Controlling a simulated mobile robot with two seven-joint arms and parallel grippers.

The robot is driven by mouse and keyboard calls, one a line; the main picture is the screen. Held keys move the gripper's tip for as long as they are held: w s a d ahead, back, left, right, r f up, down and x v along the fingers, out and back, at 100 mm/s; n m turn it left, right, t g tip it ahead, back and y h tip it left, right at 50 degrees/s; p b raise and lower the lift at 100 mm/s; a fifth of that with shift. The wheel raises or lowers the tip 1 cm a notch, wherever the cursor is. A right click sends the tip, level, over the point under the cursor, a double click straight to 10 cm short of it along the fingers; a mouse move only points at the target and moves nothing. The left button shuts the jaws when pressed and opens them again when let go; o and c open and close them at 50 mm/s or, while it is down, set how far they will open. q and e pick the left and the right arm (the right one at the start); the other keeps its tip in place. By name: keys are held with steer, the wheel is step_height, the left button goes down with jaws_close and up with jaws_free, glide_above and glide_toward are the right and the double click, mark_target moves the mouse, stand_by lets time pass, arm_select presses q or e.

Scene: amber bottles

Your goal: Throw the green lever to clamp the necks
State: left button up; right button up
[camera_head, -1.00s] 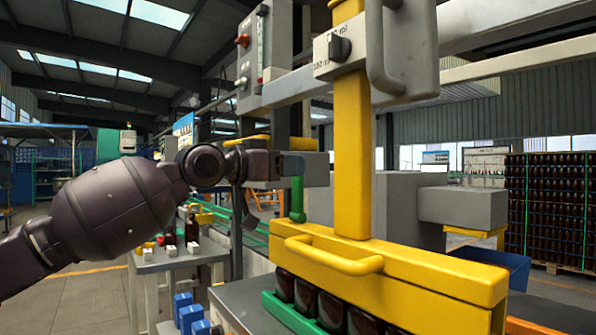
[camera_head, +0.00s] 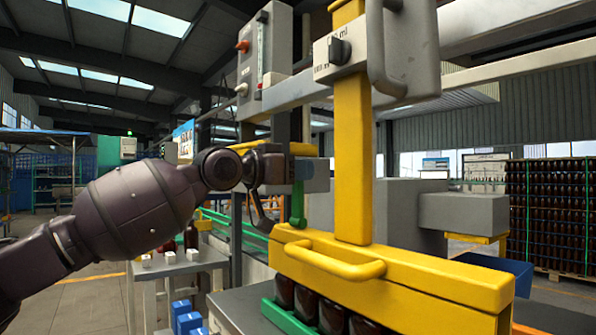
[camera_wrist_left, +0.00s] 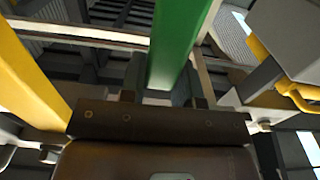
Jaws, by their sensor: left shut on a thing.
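The green lever (camera_head: 298,206) hangs down behind the yellow clamp head (camera_head: 400,283), and its upper part is hidden by my gripper. My left gripper (camera_head: 290,170) is shut on the lever's upper part. In the left wrist view the lever (camera_wrist_left: 182,40) is a broad green bar running up from between the fingers of my left gripper (camera_wrist_left: 160,92). Dark amber bottles (camera_head: 306,304) stand in a row under the clamp head, their necks hidden by it. My right gripper is not in view.
A yellow column (camera_head: 351,150) with a grey dial box (camera_head: 335,50) rises just right of the lever. A yellow handle (camera_head: 335,262) sticks out in front of the clamp head. A small table (camera_head: 160,268) with blue blocks nearby stands at lower left.

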arm_select(q)
steer(key=shift+a, duration=0.1)
jaws_close()
steer(key=s+a+f+t+h+b, duration=0.1)
steer(key=s+a+f+t+h, duration=0.1)
steer(key=s+a+t+h, duration=0.1)
steer(key=shift+s+a+f+t+h+b, duration=0.25)
steer(key=shift+a+t+h, duration=0.4)
steer(key=shift+h, duration=0.65)
steer(key=shift+a+r, duration=0.1)
steer(key=o, duration=1)
jaws_free()
steer(key=shift+c, duration=0.2)
steer(key=shift+o, duration=0.2)
steer(key=shift+r, duration=0.1)
